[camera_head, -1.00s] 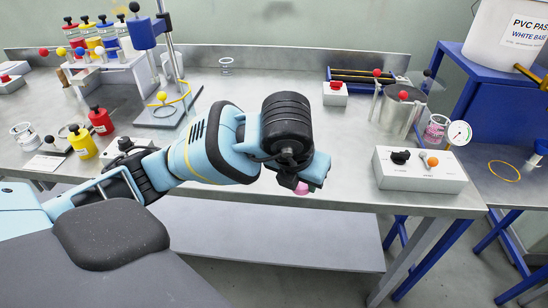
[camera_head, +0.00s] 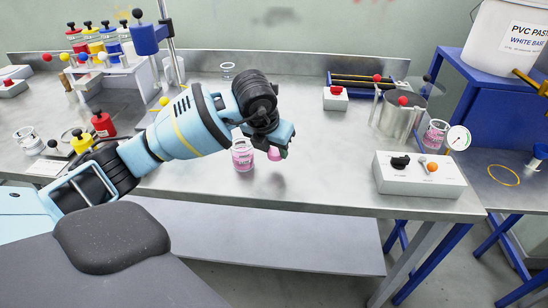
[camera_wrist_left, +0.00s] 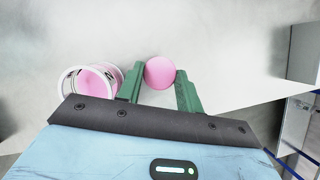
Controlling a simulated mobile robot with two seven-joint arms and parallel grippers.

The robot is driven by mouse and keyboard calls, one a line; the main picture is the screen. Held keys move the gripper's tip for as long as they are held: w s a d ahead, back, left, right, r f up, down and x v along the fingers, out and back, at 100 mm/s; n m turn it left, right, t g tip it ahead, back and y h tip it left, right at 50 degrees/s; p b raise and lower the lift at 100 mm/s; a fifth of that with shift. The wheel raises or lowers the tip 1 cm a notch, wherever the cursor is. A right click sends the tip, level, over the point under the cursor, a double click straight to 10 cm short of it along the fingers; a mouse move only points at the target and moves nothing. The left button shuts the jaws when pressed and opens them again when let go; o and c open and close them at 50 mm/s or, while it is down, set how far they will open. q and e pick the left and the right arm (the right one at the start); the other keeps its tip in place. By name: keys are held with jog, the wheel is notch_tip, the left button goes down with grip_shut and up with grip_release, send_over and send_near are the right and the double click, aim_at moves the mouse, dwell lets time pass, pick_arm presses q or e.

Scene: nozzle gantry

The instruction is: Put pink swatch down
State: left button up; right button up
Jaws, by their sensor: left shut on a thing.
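The pink swatch (camera_head: 273,154) is a small pink round piece, held by my left gripper (camera_head: 280,153) above the bench, with a soft shadow below it. In the left wrist view the pink swatch (camera_wrist_left: 160,73) is a disc between the green fingers of my left gripper (camera_wrist_left: 160,78), which are shut on it. A clear jar with pink contents (camera_head: 243,157) stands on the bench just left of the swatch. The same jar (camera_wrist_left: 87,82) shows left of the fingers in the left wrist view. My right gripper is not in view.
The metal bench (camera_head: 330,165) is clear between the gripper and a white control box (camera_head: 418,174) on the right. A steel pot (camera_head: 398,115) and another pink jar (camera_head: 435,133) stand behind that box. A stand with a yellow ring (camera_head: 172,100) is at left.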

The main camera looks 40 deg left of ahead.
aim_at(273, 155)
pick_arm(q)
jog(key=shift+f, duration=1.7)
jog(key=shift+f, duration=0.1)
jog(key=o, duration=1)
jog(key=shift+r, duration=0.2)
jog(key=v, duration=1.1)
jog(key=shift+s+d+r+p, duration=0.1)
jog(key=shift+s+r+p, duration=0.05)
jog(key=shift+r+p, duration=0.25)
